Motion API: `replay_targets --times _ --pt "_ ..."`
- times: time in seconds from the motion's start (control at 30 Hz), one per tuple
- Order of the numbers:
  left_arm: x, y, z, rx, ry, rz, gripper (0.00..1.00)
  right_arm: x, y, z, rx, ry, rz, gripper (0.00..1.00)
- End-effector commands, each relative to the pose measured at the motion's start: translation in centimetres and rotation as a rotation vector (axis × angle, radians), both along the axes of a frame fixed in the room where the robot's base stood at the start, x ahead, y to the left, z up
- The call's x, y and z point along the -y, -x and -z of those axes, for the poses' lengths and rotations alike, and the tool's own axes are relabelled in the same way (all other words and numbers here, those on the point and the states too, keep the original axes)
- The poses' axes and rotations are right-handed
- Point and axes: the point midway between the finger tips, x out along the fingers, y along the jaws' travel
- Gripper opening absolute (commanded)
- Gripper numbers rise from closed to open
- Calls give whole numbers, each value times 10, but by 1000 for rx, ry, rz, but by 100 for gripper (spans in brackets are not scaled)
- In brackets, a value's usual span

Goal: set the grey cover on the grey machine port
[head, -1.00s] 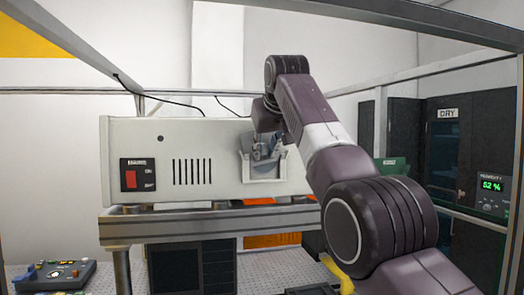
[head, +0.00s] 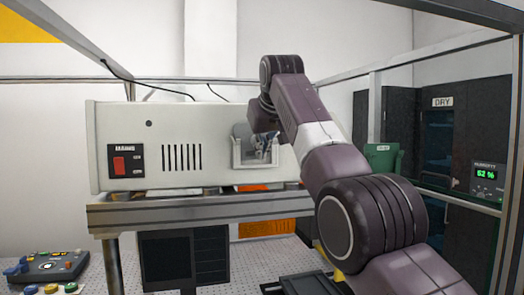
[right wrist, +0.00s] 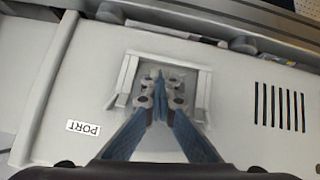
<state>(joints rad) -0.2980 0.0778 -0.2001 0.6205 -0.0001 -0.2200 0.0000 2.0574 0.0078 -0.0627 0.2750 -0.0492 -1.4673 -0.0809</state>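The grey machine (head: 215,180) is a pale box with a red switch and vent slots. Its port has a raised U-shaped grey frame (head: 237,158), open at the top, which also shows in the right wrist view (right wrist: 127,72) near an upside-down PORT label. The grey cover (head: 240,131) appears as a flat plate at this frame, partly hidden by my gripper; whether it is fully seated I cannot tell. My right gripper (head: 265,150) is at the frame, its blue fingers (right wrist: 160,92) closed together on what seems the cover's grip. My left gripper is not in view.
The machine stands on a metal bench (head: 180,213). A control box with coloured knobs (head: 48,266) is at lower left. Dark cabinets (head: 440,150) with a humidity display (head: 487,174) stand at right. Frame bars cross above the bench.

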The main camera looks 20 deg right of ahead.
Motion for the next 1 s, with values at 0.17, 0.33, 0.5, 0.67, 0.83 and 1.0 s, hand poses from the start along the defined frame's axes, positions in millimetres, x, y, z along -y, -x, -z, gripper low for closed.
replay_targets --times 0.17,0.33,0.5,0.67,0.83,1.0 --pt "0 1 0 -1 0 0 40 -2 0 -3 5 0 -3 0" --pt "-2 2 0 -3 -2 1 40 -2 0 -3 6 0 -3 8" --pt "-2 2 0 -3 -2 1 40 -2 0 -3 6 0 -3 19" --pt "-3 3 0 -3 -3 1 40 -2 0 -3 6 0 -3 19" --pt "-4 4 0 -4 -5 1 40 -2 3 -5 6 0 -3 19" --pt "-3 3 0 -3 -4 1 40 -4 11 -14 9 0 -3 19"
